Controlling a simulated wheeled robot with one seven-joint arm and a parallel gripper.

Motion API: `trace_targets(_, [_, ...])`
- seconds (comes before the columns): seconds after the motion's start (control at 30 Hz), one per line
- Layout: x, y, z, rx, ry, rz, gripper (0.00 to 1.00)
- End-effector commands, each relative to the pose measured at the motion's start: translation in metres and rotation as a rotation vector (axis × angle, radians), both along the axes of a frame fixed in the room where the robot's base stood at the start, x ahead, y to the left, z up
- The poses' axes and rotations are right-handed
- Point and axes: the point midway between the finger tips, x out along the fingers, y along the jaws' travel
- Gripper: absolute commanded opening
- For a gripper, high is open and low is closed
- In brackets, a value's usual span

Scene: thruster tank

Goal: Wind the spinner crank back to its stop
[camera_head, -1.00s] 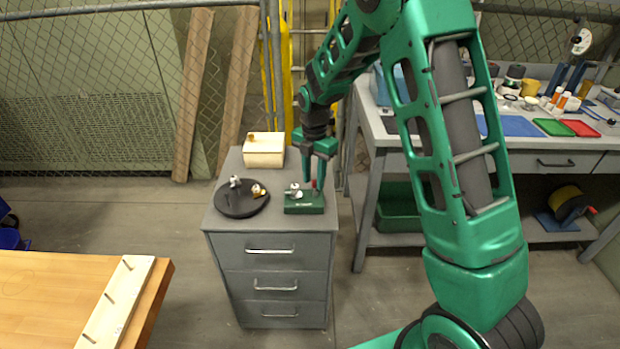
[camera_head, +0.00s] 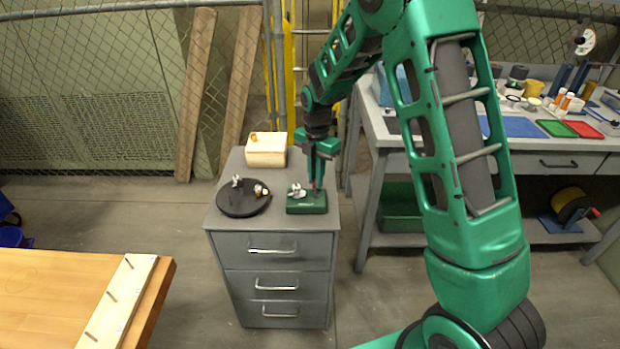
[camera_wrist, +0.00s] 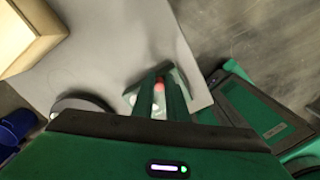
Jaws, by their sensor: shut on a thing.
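A small green box (camera_head: 306,206), the spinner's base, stands on top of the grey drawer cabinet near its right edge. A small pale, shiny part (camera_head: 297,190) sits on its left side. The crank's red knob (camera_wrist: 159,85) shows between the fingers in the wrist view. My gripper (camera_head: 316,186) points straight down over the right side of the green box, and its fingers are shut on the knob. In the wrist view my gripper (camera_wrist: 160,92) covers much of the green box. The crank's arm is too small to make out.
A black round tray (camera_head: 232,206) with small parts stands left of the green box. A cream wooden box (camera_head: 265,153) stands behind, on the grey cabinet (camera_head: 276,224). A workbench (camera_head: 385,150) stands close on the right.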

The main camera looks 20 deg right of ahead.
Motion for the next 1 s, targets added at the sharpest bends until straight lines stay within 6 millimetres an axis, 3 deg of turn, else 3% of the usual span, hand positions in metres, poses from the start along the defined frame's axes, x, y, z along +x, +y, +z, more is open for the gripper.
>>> trace_targets(0.77, [0.0009,-0.0015,0.0013,-0.002,-0.002,-0.003,0.0])
trace_targets(0.8, [0.0008,-0.0014,0.0013,-0.002,-0.002,-0.003,0.2])
trace_targets(0.83, [0.0007,-0.0014,0.0013,-0.002,-0.002,-0.003,0.27])
trace_targets(0.87, [0.0007,-0.0013,0.0012,-0.001,-0.002,-0.003,0.31])
trace_targets(1.0, [0.0003,-0.0009,0.0008,-0.001,-0.002,-0.002,0.31])
